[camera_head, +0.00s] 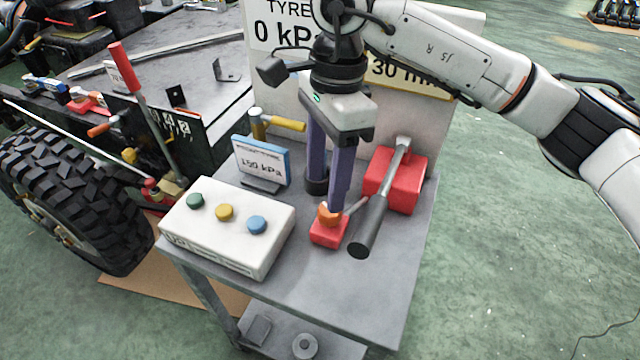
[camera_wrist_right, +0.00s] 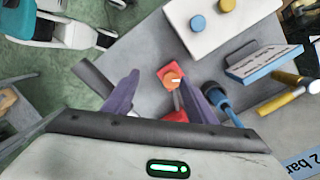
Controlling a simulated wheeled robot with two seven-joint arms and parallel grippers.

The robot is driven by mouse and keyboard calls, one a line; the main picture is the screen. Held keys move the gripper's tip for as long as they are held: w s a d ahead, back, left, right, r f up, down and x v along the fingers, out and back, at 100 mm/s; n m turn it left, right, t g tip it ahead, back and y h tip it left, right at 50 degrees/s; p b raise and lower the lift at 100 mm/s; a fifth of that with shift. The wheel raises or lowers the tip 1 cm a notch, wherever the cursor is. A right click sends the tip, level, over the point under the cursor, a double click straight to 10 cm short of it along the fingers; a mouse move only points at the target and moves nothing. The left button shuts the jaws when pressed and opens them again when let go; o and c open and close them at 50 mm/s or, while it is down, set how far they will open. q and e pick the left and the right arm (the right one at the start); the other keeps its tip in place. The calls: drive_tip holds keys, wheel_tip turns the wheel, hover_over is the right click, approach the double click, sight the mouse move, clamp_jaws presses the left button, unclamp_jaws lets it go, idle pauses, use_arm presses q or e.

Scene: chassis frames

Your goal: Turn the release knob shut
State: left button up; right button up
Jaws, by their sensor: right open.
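The release knob (camera_head: 329,214) is an orange knob with a pale mark, on a small red block (camera_head: 328,235) on the grey cart top. It also shows in the right wrist view (camera_wrist_right: 173,79), between my fingers. My right gripper (camera_head: 328,200) has purple fingers pointing down. It is open, with nothing held. In the right wrist view the right gripper (camera_wrist_right: 169,82) has one finger on each side of the knob, with gaps visible. In the head view one finger overlaps the knob, so I cannot tell whether they touch. My left gripper is not in view.
A red pump block (camera_head: 410,190) with a thick grey lever (camera_head: 373,220) stands close right of the knob. A white button box (camera_head: 225,235) and a 150 kPa display (camera_head: 262,160) are to the left. A yellow-handled valve (camera_head: 285,124) is behind. The cart's front right top is clear.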

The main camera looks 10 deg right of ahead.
sight(329, 217)
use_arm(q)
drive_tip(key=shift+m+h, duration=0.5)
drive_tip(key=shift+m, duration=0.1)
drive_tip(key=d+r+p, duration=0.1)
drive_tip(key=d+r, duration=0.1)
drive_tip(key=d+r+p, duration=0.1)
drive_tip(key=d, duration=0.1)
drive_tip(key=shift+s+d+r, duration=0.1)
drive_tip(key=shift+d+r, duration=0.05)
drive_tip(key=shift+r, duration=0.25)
use_arm(e)
drive_tip(key=shift+t+h, duration=0.6)
drive_tip(key=shift+t, duration=0.1)
drive_tip(key=f, duration=0.3)
drive_tip(key=w+d+f, duration=0.1)
drive_tip(key=f, duration=0.2)
drive_tip(key=w+f, duration=0.1)
drive_tip(key=f, duration=0.3)
drive_tip(key=shift+w+d+f, duration=0.1)
drive_tip(key=shift+w+d, duration=0.05)
drive_tip(key=shift+w, duration=0.05)
drive_tip(key=c, duration=1.1)
drive_tip(key=shift+o, duration=0.2)
